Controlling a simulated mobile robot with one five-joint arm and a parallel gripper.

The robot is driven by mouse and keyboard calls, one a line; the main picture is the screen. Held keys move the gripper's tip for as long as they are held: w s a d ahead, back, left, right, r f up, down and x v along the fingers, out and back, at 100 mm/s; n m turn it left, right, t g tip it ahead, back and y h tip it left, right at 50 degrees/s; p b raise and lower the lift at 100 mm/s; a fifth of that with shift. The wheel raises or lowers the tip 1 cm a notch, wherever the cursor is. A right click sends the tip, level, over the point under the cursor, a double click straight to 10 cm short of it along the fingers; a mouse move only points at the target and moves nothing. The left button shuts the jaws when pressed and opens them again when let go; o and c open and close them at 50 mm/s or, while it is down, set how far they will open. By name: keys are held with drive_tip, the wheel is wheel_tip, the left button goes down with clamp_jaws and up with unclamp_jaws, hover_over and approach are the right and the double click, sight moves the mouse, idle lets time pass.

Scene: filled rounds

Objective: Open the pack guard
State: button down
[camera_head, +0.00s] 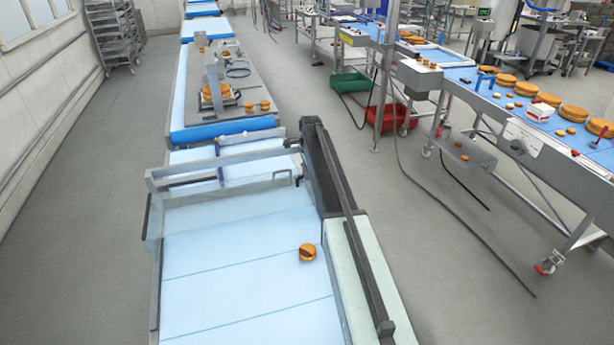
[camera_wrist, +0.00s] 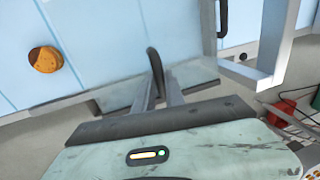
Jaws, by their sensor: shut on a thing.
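The pack guard (camera_head: 185,173) is a grey-barred frame with clear panelling across the near blue belt in the head view. Its bars also show at upper right in the wrist view (camera_wrist: 270,55). In the wrist view my gripper (camera_wrist: 157,84) has its two grey fingers closed together around a dark curved handle (camera_wrist: 154,60). The fingertips are partly hidden by that handle. The fingers are not clear in the head view. How far the guard stands open I cannot tell.
An orange-brown round pack (camera_head: 307,253) lies on the near belt (camera_head: 235,285); it is at left in the wrist view (camera_wrist: 45,59). A line with several rounds (camera_head: 507,81) stands at right. Red (camera_head: 392,118) and green crates (camera_head: 350,82) sit on the floor.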

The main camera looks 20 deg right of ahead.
drive_tip(key=c, duration=1.4)
unclamp_jaws()
wheel_tip(320, 180, up, 8)
drive_tip(key=s+p, duration=0.1)
drive_tip(key=p, duration=0.6)
drive_tip(key=shift+s+p, duration=0.3)
drive_tip(key=shift+p, duration=0.05)
drive_tip(key=shift+f, duration=0.2)
